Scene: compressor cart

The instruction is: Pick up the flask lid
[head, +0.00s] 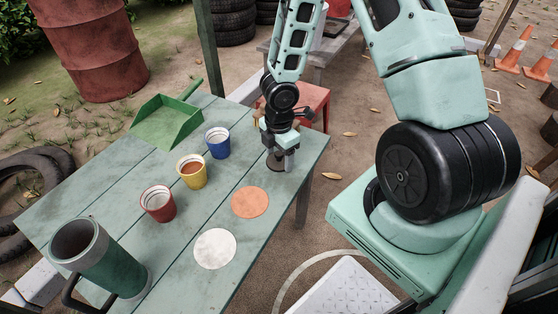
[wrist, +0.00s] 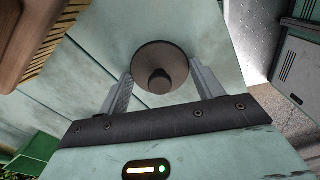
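The flask lid (wrist: 160,62) is a dark brown disc with a round knob in the middle. It lies knob up on the table, and in the head view it is partly hidden under my gripper at the table's far right corner (head: 273,165). My gripper (head: 281,159) points down over it. In the wrist view the two fingers stand apart, one on each side of the lid, with the knob between them; I see no finger closed on it. The green flask (head: 117,264) stands upright with an open top at the table's near left.
The green plank table (head: 95,150) holds red (head: 158,205), yellow (head: 192,172) and blue (head: 218,144) cups, a green dustpan (head: 165,122), an orange disc (head: 250,202) and a white disc (head: 214,249). A red stool (head: 315,98) stands behind the lid's corner.

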